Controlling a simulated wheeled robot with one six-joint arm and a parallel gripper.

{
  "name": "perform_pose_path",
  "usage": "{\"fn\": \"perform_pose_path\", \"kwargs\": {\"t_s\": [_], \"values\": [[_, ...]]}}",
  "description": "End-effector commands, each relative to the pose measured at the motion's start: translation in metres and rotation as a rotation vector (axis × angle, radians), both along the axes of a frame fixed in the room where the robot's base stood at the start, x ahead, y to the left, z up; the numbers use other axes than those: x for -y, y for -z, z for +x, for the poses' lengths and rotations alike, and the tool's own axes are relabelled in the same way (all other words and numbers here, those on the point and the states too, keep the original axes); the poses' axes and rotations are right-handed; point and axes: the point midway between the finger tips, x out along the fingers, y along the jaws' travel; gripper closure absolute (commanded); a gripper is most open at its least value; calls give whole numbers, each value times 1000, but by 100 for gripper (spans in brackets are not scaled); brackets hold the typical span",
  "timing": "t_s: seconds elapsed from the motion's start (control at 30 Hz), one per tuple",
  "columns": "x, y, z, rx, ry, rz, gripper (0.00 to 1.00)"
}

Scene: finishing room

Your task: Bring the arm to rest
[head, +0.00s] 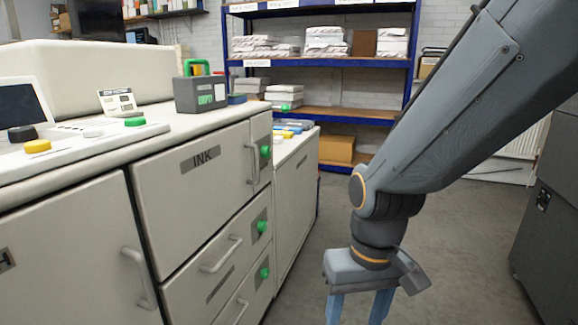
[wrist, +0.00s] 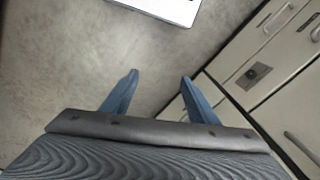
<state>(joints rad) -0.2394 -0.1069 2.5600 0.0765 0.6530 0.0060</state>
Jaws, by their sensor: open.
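My gripper (head: 360,308) hangs pointing down at the end of my arm, right of the cabinets, over the grey floor. Its blue fingers are apart with nothing between them; the tips are cut off by the bottom edge of the head view. In the wrist view my gripper (wrist: 158,76) also shows open and empty, with bare floor beyond the fingertips. My arm reaches down from the upper right of the head view.
A white cabinet (head: 222,165) marked INK, with drawers, stands left of my gripper. A grey box with a green handle (head: 200,92) sits on top. A blue shelf unit (head: 335,62) stands behind. A dark grey cabinet (head: 550,210) is at right. Floor (head: 455,250) between is clear.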

Motion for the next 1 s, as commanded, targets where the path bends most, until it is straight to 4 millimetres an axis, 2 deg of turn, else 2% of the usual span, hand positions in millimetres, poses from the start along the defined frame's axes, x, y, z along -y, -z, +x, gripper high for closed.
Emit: {"fn": "perform_pose_path", "kwargs": {"t_s": [0.03, 0.1, 0.3, 0.5, 0.7, 1.0], "values": [[9, -18, -4, -5, 21, -5, 46], [19, -30, -6, -8, 44, -13, 46], [49, -64, -12, -19, 111, -30, 46], [72, -88, -19, -26, 162, -42, 46], [81, -94, -22, -30, 181, -47, 46], [81, -93, -21, -30, 181, -47, 46]]}}
